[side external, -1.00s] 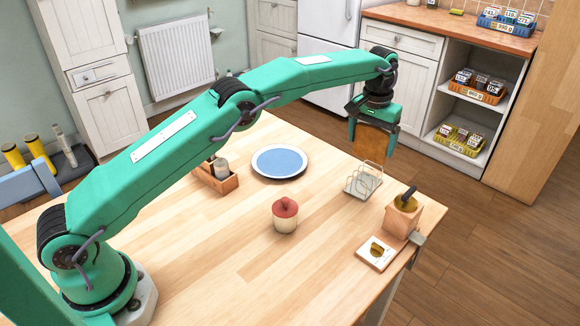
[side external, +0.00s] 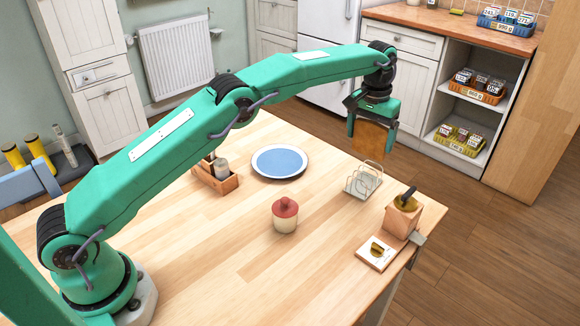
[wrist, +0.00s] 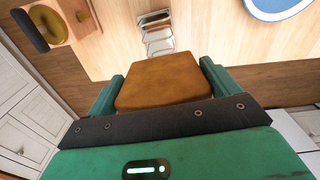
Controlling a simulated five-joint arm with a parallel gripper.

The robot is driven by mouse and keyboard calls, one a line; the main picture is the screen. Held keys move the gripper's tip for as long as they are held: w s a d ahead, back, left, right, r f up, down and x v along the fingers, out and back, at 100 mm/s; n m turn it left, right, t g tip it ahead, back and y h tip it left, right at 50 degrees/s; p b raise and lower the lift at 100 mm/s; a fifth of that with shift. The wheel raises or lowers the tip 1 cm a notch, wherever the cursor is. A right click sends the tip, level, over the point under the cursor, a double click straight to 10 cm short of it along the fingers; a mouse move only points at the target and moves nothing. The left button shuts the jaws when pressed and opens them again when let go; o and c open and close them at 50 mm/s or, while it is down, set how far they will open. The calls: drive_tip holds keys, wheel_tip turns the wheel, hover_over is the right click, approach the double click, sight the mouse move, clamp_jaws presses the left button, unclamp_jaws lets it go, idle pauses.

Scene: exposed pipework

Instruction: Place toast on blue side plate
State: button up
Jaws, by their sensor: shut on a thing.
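The brown toast (side external: 370,138) is gripped upright in my gripper (side external: 372,130), held in the air just behind the toast rack at the table's far right edge. In the wrist view the toast (wrist: 163,80) sits between the two green fingers (wrist: 160,88). The blue side plate (side external: 279,161), with a pale rim, lies flat on the table, left of and lower than my gripper. It is empty. Part of the plate (wrist: 272,6) shows at the top right of the wrist view.
A wire toast rack (side external: 363,181) stands below and in front of the toast. A red-lidded pot (side external: 285,215), a wooden caddy (side external: 215,178) and a wooden box with a dark handle (side external: 402,216) stand on the table. The tabletop (side external: 320,185) between rack and plate is clear.

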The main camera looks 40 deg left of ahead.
drive_tip(key=shift+s+a+r, duration=0.2)
drive_tip(key=shift+s+a, duration=0.05)
drive_tip(key=shift+a, duration=0.35)
drive_tip(key=s+a+m, duration=0.1)
drive_tip(key=s+a, duration=1)
drive_tip(key=s, duration=0.2)
drive_tip(key=shift+s+r, duration=0.15)
drive_tip(key=shift+r, duration=0.15)
hover_over(278, 164)
wheel_tip(278, 164, down, 7)
drive_tip(key=shift+d, duration=0.15)
drive_tip(key=shift+f, duration=0.15)
drive_tip(key=shift+f, duration=1.9)
